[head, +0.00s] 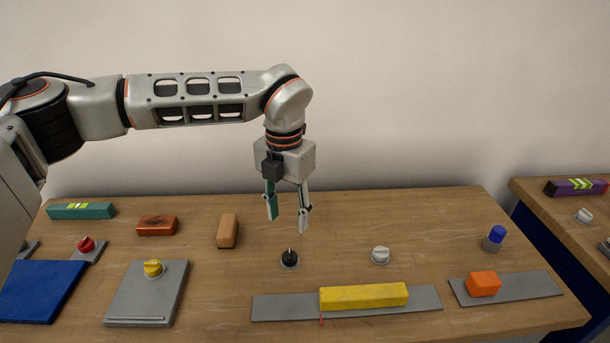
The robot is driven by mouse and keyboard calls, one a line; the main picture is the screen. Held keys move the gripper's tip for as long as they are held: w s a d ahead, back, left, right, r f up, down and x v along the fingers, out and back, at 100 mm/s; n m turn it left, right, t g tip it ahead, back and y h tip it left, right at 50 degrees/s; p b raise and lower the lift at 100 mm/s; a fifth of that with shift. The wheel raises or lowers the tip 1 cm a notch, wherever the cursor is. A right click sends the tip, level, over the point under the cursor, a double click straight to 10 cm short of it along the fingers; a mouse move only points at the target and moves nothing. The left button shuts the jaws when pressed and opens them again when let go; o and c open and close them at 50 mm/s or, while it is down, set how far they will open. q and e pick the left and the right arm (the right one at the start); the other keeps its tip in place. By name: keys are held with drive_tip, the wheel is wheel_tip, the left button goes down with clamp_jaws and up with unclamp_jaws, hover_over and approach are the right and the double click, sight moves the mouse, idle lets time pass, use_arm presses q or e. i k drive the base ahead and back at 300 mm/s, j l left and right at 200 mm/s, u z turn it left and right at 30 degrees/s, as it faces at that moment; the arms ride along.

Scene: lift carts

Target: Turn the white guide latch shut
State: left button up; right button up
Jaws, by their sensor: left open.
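A white knob-like latch (380,255) sits on the wooden table, right of centre, behind a long yellow block (364,297) on a grey strip (284,306). Whether the latch is turned open or shut is hard to tell at this size. My left gripper (288,221) is open and empty, pointing down above the table. It is up and to the left of the white latch, apart from it. In the picture it hangs over a black knob (290,259). My right gripper is not in view.
A yellow knob (153,268) on a grey plate, a red knob (86,244) and a blue mat (38,290) are at left. A tan block (228,231) stands near the black knob. An orange block (484,284) and a blue-topped peg (495,238) are at right.

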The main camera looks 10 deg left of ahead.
sight(380, 255)
drive_tip(key=k, duration=1)
